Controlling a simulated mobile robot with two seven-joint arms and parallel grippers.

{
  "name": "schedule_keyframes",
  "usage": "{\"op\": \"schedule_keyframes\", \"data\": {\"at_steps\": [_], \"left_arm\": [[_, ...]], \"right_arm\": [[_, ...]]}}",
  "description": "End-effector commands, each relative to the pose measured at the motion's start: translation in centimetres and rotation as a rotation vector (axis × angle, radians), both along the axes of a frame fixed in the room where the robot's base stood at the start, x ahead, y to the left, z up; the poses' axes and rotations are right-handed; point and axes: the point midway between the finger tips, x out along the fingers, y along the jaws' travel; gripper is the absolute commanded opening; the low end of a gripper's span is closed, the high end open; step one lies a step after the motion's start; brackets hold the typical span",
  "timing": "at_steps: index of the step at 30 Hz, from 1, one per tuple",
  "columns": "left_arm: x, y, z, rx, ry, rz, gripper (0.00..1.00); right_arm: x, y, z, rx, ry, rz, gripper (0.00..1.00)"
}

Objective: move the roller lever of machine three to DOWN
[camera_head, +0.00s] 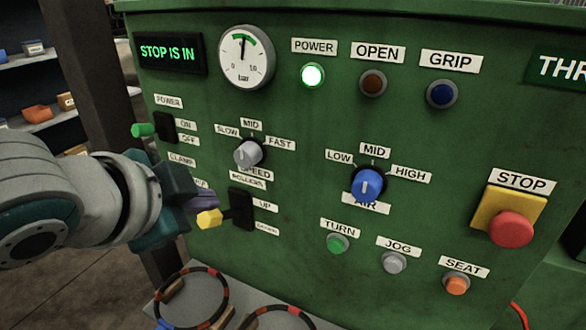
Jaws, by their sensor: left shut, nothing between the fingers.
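The roller lever has a yellow knob (209,219) on a short dark arm that comes out of a black slot plate (241,210). The ROLLERS label (248,179) is above the plate, with UP (265,206) and a lower, blurred label (267,229) to its right. The lever's arm meets the plate around mid-height; I cannot tell its exact setting. My left gripper (207,203) is shut and empty, its tips just above the knob. Whether they touch it I cannot tell. My right gripper is out of view.
The green panel carries a POWER lever with a green knob (143,130), a grey speed dial (248,153), a blue air dial (368,183) and a red STOP button (511,228). My left gripper partly hides the CLAMP area. The display (168,53) reads STOP IS IN.

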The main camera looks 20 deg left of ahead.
Motion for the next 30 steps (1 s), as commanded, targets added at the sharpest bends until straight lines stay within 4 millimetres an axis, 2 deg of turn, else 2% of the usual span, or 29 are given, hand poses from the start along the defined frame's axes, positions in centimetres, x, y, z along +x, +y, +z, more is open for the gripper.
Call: {"op": "schedule_keyframes", "data": {"at_steps": [5,16,21,30], "left_arm": [[1.9,0.3,-1.8,0.001,-0.001,0.002,0.00],[7.8,1.2,-6.6,0.000,0.001,0.001,0.00],[6.7,3.2,-7.9,0.002,0.004,0.001,0.00],[6.3,4.0,-8.5,0.000,0.001,0.000,0.00]], "right_arm": [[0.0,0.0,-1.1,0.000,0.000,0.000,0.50],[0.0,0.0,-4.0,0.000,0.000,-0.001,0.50],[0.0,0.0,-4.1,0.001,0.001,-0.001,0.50],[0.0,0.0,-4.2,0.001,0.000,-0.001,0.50]]}}
